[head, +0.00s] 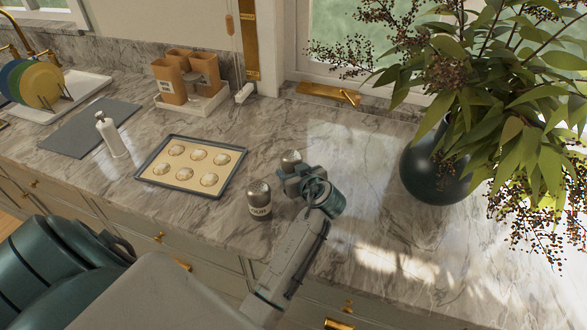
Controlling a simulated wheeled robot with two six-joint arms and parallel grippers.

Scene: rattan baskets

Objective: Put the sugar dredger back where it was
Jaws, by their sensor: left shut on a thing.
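My left gripper (303,184) is shut around a dredger with a rounded metal top (291,158), over the counter right of the baking tray. I take this as the sugar dredger; its label and most of its body are hidden by the gripper. I cannot tell whether its base touches the counter. A second metal dredger (259,201) stands upright just left of the gripper, near the counter's front edge. Its pale label is small and seems to read flour. My right gripper is not in view.
A baking tray (238,178) with several round pastries lies left of the dredgers. A white bottle (112,139) stands by a grey board (70,142). A dark vase (430,168) with foliage stands right. Bare marble (350,160) lies between vase and gripper.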

